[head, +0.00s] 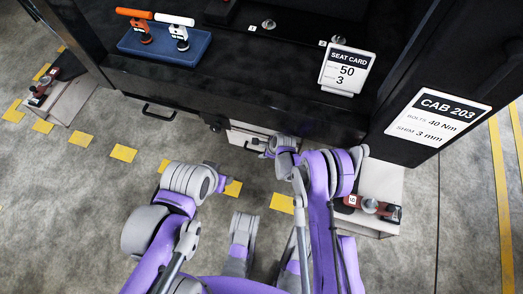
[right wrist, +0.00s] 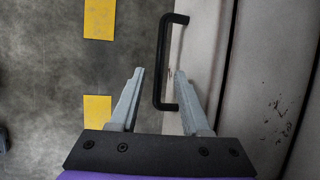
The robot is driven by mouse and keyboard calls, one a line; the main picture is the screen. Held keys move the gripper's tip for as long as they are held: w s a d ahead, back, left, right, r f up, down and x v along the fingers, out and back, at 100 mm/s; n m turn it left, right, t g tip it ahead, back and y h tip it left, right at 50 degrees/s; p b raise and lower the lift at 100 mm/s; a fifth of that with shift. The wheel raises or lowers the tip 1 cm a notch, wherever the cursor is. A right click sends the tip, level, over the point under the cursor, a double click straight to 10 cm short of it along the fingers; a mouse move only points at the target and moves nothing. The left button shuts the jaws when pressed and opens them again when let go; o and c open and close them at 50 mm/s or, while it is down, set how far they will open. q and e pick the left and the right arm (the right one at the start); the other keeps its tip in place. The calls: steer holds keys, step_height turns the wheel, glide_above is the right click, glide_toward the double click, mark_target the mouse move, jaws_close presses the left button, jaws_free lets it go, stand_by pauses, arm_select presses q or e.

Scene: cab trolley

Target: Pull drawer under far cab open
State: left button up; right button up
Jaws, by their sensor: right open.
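The dark cab (head: 230,85) fills the top of the head view. Low on its front is a pale drawer (head: 250,137), largely hidden by my right arm. My right gripper (head: 262,148) is at this drawer. In the right wrist view its open fingers (right wrist: 160,72) stand on either side of a black bar handle (right wrist: 160,62) on the pale front (right wrist: 180,40). I cannot tell whether they touch it. My left gripper (head: 215,180) is lower left of the drawer, apart from it; its jaws are too small to read.
Another black handle (head: 158,112) is to the left, under the cab. A blue tray (head: 165,46) with orange and white tools and a seat card (head: 346,70) sit above. Floor has yellow marks.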

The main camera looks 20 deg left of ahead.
steer(key=shift+b+x, duration=0.35)
steer(key=shift+x, duration=1.4)
steer(key=shift+c, duration=0.2)
jaws_close()
